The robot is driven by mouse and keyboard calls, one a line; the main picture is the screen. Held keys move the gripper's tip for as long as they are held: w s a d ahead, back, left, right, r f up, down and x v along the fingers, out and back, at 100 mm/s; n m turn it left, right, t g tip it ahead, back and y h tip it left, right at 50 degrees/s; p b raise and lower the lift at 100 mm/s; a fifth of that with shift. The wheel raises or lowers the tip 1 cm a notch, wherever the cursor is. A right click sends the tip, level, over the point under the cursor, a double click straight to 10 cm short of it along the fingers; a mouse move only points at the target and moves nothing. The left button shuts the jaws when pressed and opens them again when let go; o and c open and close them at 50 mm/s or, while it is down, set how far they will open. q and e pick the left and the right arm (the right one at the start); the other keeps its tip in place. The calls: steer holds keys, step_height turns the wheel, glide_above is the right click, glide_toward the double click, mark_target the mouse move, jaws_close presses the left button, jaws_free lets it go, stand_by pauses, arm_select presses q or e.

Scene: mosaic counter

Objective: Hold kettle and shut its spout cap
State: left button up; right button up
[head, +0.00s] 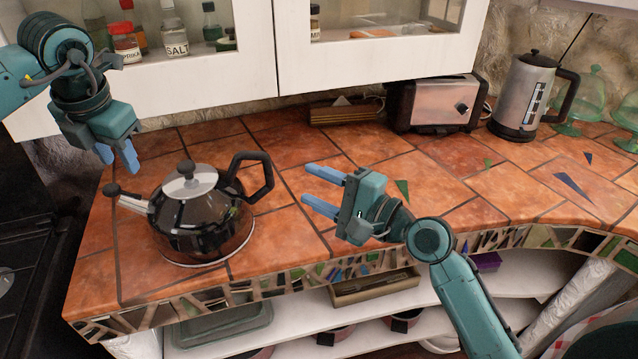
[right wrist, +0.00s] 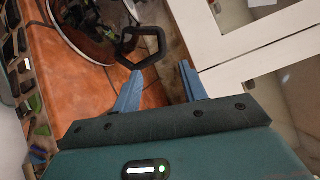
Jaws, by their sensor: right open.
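A dark, shiny kettle (head: 203,218) with a steel lid and black lid knob stands upright on the tiled counter. Its black handle (head: 268,172) points right; its metal spout (head: 133,204) points left. A black knob on the spout cap (head: 111,189) shows at the spout's end; I cannot tell how far the cap is open. My left gripper (head: 118,158) is open and empty, above and apart from the spout. My right gripper (head: 312,187) is open and empty, right of the handle. In the right wrist view the handle (right wrist: 160,47) lies just beyond the fingertips (right wrist: 160,76).
A toaster (head: 437,104) and a steel jug (head: 523,97) stand at the back right, beside green glassware (head: 588,95). A wooden box (head: 346,111) lies by the wall. White cabinets (head: 210,88) hang above the back of the counter. The counter around the kettle is clear.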

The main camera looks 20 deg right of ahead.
mark_target(256, 157)
steer(key=shift+m, duration=0.3)
steer(key=x, duration=1.3)
steer(key=shift+w+r, duration=0.1)
steer(key=shift+r, duration=0.1)
jaws_close()
stand_by(0.7)
